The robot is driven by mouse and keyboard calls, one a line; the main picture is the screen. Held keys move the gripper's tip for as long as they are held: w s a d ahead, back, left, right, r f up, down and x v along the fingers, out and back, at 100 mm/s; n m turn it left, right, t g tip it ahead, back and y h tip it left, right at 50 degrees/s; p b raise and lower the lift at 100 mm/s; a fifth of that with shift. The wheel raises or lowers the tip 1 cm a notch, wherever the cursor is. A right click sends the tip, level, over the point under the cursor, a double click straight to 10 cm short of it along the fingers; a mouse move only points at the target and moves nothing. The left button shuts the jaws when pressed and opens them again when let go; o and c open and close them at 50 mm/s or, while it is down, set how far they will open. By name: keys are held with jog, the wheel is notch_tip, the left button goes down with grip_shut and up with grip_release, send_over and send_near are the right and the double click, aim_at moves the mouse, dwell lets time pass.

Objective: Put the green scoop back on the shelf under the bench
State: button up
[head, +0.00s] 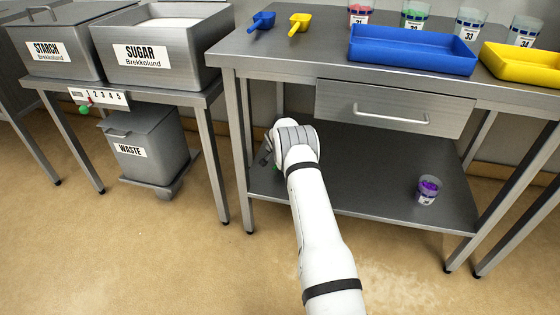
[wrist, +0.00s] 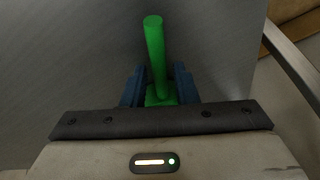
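The green scoop (wrist: 155,55) shows in the wrist view, with its long green handle pointing away from the gripper. My gripper (wrist: 160,90) has its two blue fingers against both sides of the scoop's green part, and it looks shut on it. In the head view my gripper (head: 267,158) is over the left part of the lower shelf (head: 370,170) under the bench (head: 290,60). My wrist hides most of the scoop there. I cannot tell whether the scoop touches the shelf.
A cup with purple contents (head: 428,190) stands on the shelf's right. A closed drawer (head: 390,108) hangs above the shelf. On the bench are a blue scoop (head: 261,21), a yellow scoop (head: 299,23) and a blue tray (head: 410,52). A waste bin (head: 148,145) stands left.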

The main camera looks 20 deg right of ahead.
jog(key=shift+o, duration=0.9)
jog(key=shift+r, duration=0.2)
jog(key=s+a+r+n+p, duration=0.1)
jog(key=s+a+r, duration=0.1)
jog(key=s+r, duration=0.35)
jog(key=s+a+r+n+p, duration=0.1)
jog(key=s+a+r+p, duration=0.1)
jog(key=r, duration=0.7)
jog(key=s+a+r+p, duration=0.1)
jog(key=s+a+r, duration=0.1)
jog(key=s+r, duration=0.35)
jog(key=s+a+r+n+g+y, duration=0.1)
jog(key=s+a+r+n+g, duration=0.3)
jog(key=s+r, duration=0.7)
jog(key=s+a+r+n, duration=0.1)
jog(key=s+a+n, duration=0.1)
jog(key=s, duration=0.7)
jog(key=s+a+r+n+y, duration=0.1)
jog(key=s+a, duration=0.3)
jog(key=s, duration=0.6)
jog(key=s+a+r+n+y, duration=0.1)
jog(key=s+a+n, duration=0.1)
jog(key=s, duration=0.7)
jog(key=shift+s+a+r+n+t, duration=0.3)
jog(key=shift+a+r+n, duration=0.05)
jog(key=shift+a+n, duration=0.05)
